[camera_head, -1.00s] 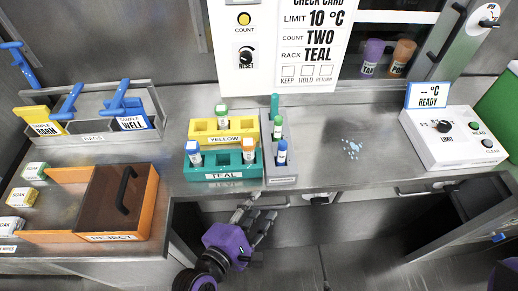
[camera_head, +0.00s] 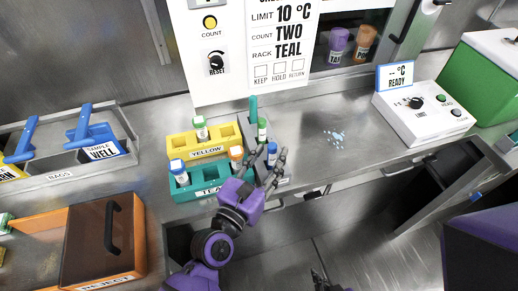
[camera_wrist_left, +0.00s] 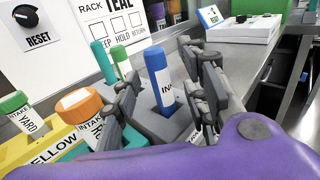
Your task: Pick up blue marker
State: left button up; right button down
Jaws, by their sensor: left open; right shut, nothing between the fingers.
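The blue marker (camera_head: 272,153) stands upright in the front of the grey rack (camera_wrist_left: 165,125), with a white label on its lower part. In the left wrist view the blue marker (camera_wrist_left: 158,72) stands between the spread fingers of my left gripper (camera_wrist_left: 166,95). My left gripper (camera_head: 264,172) is open at the front of the rack in the head view, its fingers partly hiding the rack. I cannot tell whether a finger touches the marker. My right gripper (camera_head: 322,281) shows only as dark fingertips at the bottom edge, shut and empty.
A green marker (camera_head: 262,130) and a teal one (camera_head: 253,105) stand behind in the same rack. The yellow rack (camera_head: 177,146) and teal rack (camera_head: 184,193) hold capped tubes close on the left. A control box (camera_head: 400,120) stands right; the counter between is mostly clear.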

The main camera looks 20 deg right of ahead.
pick_arm(q)
jog(key=shift+x, duration=1.2)
jog(key=shift+c, duration=1.3)
grip_shut()
notch_tip(320, 180, up, 9)
jog(key=p, duration=0.2)
jog(key=shift+f+p, duration=0.1)
jog(key=shift+p, duration=0.2)
jog(key=shift+r, duration=0.6)
